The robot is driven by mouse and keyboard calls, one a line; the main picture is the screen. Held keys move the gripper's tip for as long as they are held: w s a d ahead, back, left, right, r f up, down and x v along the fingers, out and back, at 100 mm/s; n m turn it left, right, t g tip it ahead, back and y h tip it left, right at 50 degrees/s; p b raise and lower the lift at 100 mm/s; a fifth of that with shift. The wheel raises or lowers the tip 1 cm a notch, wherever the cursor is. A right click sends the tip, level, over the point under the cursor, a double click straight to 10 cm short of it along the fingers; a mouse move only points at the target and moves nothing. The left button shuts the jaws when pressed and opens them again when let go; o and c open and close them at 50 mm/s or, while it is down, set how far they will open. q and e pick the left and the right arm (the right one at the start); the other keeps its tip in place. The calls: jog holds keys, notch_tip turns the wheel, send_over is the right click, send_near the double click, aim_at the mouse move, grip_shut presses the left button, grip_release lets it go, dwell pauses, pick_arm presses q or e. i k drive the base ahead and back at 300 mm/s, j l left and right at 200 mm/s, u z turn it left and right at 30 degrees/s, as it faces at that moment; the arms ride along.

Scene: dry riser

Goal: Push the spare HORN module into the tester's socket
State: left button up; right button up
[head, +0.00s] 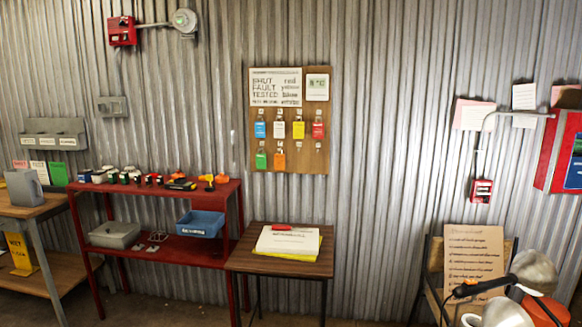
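Several small modules (128,175) in white, green, red and black stand in a row on top of the red shelf (228,188) at the left. Their labels are too small to read, so I cannot tell which is the HORN module. A dark and yellow device (181,184) lies at the right of the row, next to a yellow-orange tool-like item (209,181). I cannot tell whether either is the tester, and no socket can be made out. Neither of my grippers is in view.
A blue bin (200,224) and a grey tray (115,235) sit on the lower shelf. A small wooden table (246,262) with papers stands right of it. A chair (434,270) with a board and metal lamp-like items is at bottom right. A tag board (289,157) hangs behind.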

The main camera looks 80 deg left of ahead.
aim_at(181, 184)
jog(key=u, duration=3.9)
jog(key=i+z, duration=0.2)
jog(key=i, duration=0.4)
jog(key=i+z, duration=0.2)
jog(key=i, duration=0.35)
jog(key=i+j+z, duration=0.15)
jog(key=i, duration=0.45)
